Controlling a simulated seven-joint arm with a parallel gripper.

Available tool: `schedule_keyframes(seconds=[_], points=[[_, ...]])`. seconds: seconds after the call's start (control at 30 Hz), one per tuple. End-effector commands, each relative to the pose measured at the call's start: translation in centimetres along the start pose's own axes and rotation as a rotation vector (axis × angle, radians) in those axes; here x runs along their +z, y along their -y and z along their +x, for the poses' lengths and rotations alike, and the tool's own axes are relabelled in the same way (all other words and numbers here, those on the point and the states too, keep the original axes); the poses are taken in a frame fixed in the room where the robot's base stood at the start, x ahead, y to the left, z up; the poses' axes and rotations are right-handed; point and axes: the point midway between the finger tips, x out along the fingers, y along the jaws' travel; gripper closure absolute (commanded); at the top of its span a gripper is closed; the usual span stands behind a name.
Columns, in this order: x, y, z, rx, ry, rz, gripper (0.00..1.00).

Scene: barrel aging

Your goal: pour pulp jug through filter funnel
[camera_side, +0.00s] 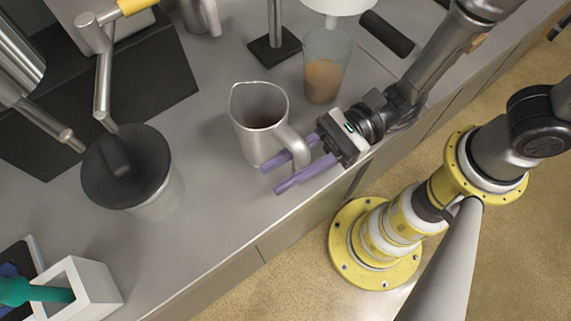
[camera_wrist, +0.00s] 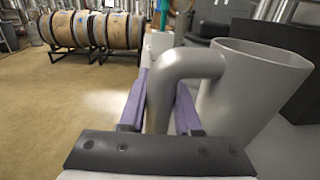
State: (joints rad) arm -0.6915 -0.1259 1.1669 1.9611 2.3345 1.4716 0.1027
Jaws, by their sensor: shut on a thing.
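A silver metal jug (camera_side: 258,135) with dark brown contents stands upright at the middle of the counter in the side view; whether its base touches the counter is unclear. My gripper (camera_side: 273,179) has its purple fingers shut on the jug's handle (camera_side: 292,145). In the wrist view the handle (camera_wrist: 180,75) passes between the fingers, with the jug's body (camera_wrist: 250,90) to the right. A white, rounded piece (camera_side: 337,5), perhaps the filter funnel, is cut off by the top edge. A clear vessel (camera_side: 323,70) with orange-brown liquid stands below it.
A stand (camera_side: 275,45) with a dark base is behind the jug. A dark cylinder (camera_side: 387,33) lies near the clear vessel.

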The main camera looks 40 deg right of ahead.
Motion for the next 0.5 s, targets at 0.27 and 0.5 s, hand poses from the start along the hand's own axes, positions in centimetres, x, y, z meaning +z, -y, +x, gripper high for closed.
schedule_keyframes(seconds=[0.27,0.5], points=[[-0.33,0.06,0.01,0.0,0.006,-0.005,1.0],[-0.91,0.01,-0.03,0.0,0.001,-0.002,0.67]])
